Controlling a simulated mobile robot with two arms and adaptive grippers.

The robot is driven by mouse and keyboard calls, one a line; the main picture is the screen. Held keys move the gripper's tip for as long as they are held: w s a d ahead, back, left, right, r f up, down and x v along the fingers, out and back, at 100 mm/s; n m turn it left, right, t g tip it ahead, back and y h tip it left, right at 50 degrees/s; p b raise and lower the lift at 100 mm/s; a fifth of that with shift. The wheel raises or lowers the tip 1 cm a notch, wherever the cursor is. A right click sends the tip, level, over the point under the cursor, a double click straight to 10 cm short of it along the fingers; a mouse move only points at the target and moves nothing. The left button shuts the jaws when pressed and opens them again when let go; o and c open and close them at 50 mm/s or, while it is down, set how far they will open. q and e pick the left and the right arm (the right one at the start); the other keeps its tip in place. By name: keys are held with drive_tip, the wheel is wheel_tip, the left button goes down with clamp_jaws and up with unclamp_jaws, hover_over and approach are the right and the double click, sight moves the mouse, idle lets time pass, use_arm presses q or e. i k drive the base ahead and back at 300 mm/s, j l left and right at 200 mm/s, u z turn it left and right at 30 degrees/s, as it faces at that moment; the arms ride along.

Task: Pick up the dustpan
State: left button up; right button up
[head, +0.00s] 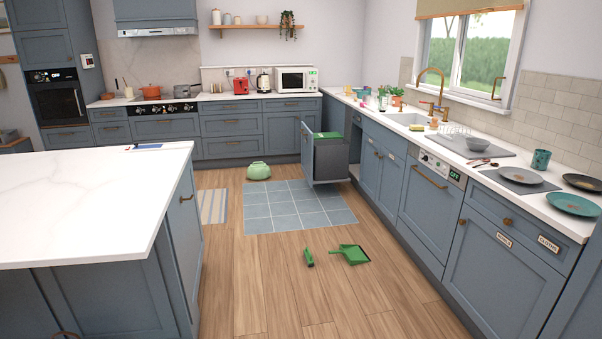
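A green dustpan (353,255) lies on the wooden floor in the middle of the kitchen, with its handle pointing left. A small green hand brush (308,258) lies on the floor just left of it, apart from the dustpan. Neither of my grippers shows in the head view.
A tiled blue-grey floor patch (295,207) lies behind the dustpan. A pull-out bin unit (326,160) stands open at the back right. The white-topped island (80,205) is at left, the sink counter at right. Floor around the dustpan is clear.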

sight(355, 254)
drive_tip(key=i, duration=1.95)
drive_tip(key=j+u, duration=0.05)
drive_tip(key=j, duration=0.05)
